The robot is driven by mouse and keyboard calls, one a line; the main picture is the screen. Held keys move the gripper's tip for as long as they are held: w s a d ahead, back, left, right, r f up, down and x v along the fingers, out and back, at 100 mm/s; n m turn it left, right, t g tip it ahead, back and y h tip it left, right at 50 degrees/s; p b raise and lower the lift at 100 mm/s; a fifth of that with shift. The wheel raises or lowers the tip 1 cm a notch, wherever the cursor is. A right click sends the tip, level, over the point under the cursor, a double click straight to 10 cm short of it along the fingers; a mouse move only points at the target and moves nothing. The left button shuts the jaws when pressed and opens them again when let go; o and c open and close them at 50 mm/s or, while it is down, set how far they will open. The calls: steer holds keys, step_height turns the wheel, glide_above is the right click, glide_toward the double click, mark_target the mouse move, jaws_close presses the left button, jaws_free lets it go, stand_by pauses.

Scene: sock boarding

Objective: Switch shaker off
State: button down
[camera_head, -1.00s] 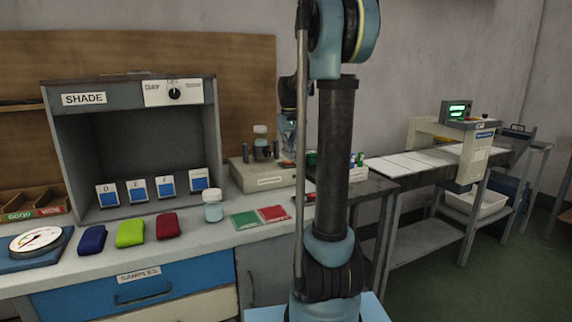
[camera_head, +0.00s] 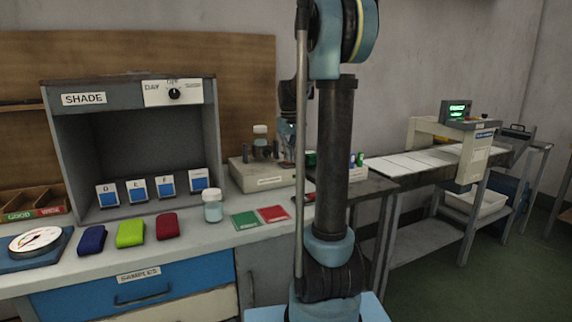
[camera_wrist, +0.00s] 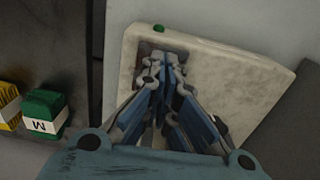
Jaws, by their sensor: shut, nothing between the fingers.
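The shaker (camera_head: 268,181) is a low beige box on the right part of the bench in the head view. A small jar (camera_head: 260,134) stands on top of it, between dark posts. In the wrist view the shaker's pale top (camera_wrist: 230,85) fills the middle, with a small green button (camera_wrist: 158,28) near its upper left corner. My gripper (camera_wrist: 166,62) is shut and empty over the shaker top, its tips close below the button in the picture. I cannot tell whether they touch it. In the head view my gripper (camera_head: 288,140) is at the shaker's right end, partly hidden by my arm.
A shade cabinet (camera_head: 60,150) stands further left. In the wrist view a green box marked M (camera_wrist: 44,114) and a yellow box (camera_wrist: 9,105) sit at the left.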

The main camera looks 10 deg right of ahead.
steer(key=shift+f, duration=0.3)
steer(key=shift+r, duration=3.55)
